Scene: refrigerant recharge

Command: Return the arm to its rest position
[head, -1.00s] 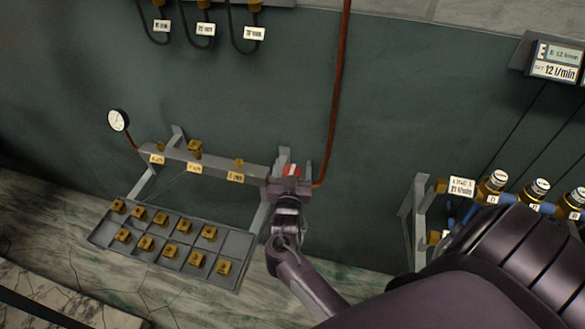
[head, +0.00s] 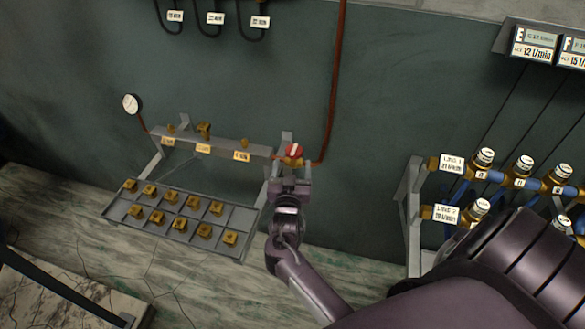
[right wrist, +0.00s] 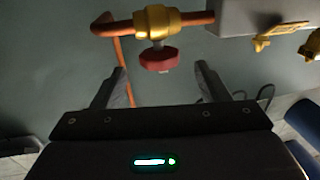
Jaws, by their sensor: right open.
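My right gripper (head: 290,170) is in front of the right end of the grey manifold rail in the head view. In the right wrist view its two fingers (right wrist: 157,88) are spread apart with nothing between them. A red valve knob (head: 294,150) on a brass body sits just beyond the fingertips. In the right wrist view the red knob (right wrist: 158,60) hangs from the brass valve (right wrist: 158,22) on a copper pipe, apart from the fingers. My left gripper is not in view.
A tray (head: 255,212) of brass fittings lies below the rail (head: 225,145) with its gauge (head: 131,104). A copper pipe (head: 335,90) runs up the wall. At right are labelled valves with blue fittings (head: 497,177) and flow displays (head: 535,45).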

